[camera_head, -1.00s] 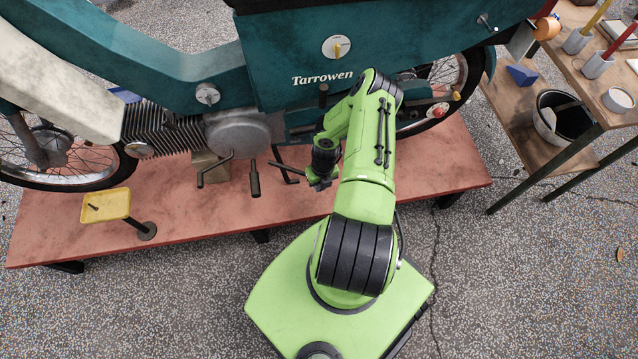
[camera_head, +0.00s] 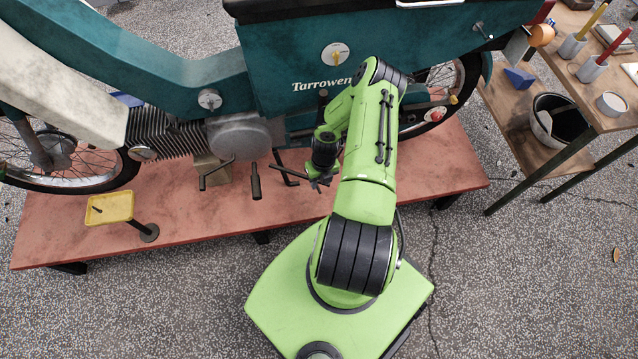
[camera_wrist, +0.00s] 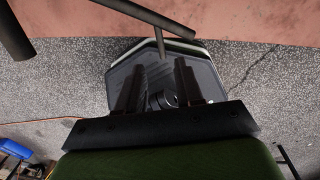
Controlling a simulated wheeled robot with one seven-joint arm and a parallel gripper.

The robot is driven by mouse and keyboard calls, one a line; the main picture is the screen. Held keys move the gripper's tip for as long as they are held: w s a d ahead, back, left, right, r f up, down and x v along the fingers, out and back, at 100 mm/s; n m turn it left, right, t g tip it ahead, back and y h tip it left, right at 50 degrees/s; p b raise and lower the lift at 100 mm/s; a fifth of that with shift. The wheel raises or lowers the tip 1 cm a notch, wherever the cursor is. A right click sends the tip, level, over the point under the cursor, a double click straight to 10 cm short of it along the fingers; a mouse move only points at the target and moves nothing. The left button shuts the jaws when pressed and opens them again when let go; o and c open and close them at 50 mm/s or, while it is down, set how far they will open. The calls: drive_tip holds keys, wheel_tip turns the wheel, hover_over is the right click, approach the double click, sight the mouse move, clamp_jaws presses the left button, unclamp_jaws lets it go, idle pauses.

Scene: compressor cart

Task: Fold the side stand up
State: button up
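The green moped (camera_head: 290,70) stands on a red platform. A thin dark bar with a short leg, which looks like the side stand (camera_head: 284,172), juts from under it, just left of my gripper (camera_head: 319,182). In the wrist view, a dark bar with a thin leg (camera_wrist: 150,17) crosses above the fingers; it seems to be the same part. My gripper's two fingers (camera_wrist: 158,82) are apart with nothing between them. The bar appears beyond the fingertips; whether it touches them I cannot tell. My arm hides part of the moped's rear underside.
A black pedal (camera_head: 256,182) and a cranked lever (camera_head: 214,174) hang left of the bar. A yellow tray on a post (camera_head: 110,207) stands at the platform's (camera_head: 200,235) front left. A wooden table (camera_head: 585,95) with a bucket (camera_head: 560,122) below stands at right.

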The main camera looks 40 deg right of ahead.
wheel_tip(320, 180, up, 8)
drive_tip(key=p, duration=0.1)
drive_tip(key=shift+d+f+p, duration=0.2)
drive_tip(key=shift+f+p, duration=0.05)
drive_tip(key=shift+p, duration=0.15)
drive_tip(key=shift+s, duration=0.1)
